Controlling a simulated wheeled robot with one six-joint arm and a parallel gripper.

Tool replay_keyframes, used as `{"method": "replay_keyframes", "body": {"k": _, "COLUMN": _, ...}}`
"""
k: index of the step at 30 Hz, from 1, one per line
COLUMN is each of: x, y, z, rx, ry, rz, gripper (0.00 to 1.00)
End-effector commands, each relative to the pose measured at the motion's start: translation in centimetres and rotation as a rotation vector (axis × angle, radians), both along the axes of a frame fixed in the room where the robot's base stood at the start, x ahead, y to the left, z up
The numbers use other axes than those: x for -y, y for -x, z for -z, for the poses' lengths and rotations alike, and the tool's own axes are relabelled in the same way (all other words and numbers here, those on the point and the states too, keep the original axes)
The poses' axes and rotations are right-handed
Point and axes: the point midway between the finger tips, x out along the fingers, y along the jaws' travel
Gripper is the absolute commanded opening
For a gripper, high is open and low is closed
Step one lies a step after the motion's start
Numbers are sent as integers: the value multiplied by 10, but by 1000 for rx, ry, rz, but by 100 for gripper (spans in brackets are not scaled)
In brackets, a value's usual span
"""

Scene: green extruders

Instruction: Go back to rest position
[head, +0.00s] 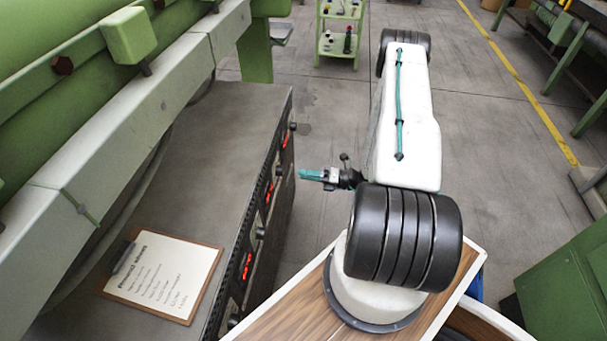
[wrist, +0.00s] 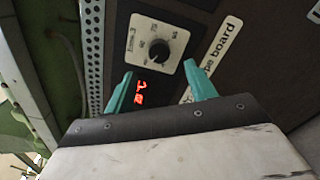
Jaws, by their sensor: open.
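My gripper (head: 318,174) reaches left from my white arm toward the side panel of the extruder cabinet in the head view. In the wrist view my gripper (wrist: 160,82) shows two teal fingers spread apart with nothing between them. Beyond them is the dark panel with a round control knob (wrist: 159,50) on a white dial plate. A red lit display (wrist: 140,92) shows between the fingers. The fingers look apart from the knob, though the exact distance cannot be told.
The dark cabinet (head: 213,125) carries a clipboard (head: 161,275) on its top. The green extruder (head: 60,60) runs along the left. A green shelf cart (head: 340,30) stands at the back. A green cabinet (head: 565,285) is at the right. Grey floor (head: 500,130) is clear behind my arm.

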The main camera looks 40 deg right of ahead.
Motion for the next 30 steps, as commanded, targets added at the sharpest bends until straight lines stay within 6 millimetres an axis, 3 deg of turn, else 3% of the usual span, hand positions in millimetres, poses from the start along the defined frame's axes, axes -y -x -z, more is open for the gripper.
{"method": "replay_keyframes", "body": {"k": 15, "x": -2, "y": 0, "z": 1, "rx": 24, "ry": 40, "rz": -6, "gripper": 56}}
{"method": "replay_keyframes", "body": {"k": 19, "x": -29, "y": 23, "z": 3, "rx": 76, "ry": 118, "rz": -123, "gripper": 56}}
{"method": "replay_keyframes", "body": {"k": 22, "x": -44, "y": 37, "z": -21, "rx": 159, "ry": 215, "rz": -261, "gripper": 56}}
{"method": "replay_keyframes", "body": {"k": 30, "x": -71, "y": 53, "z": -94, "rx": 376, "ry": 438, "rz": -594, "gripper": 56}}
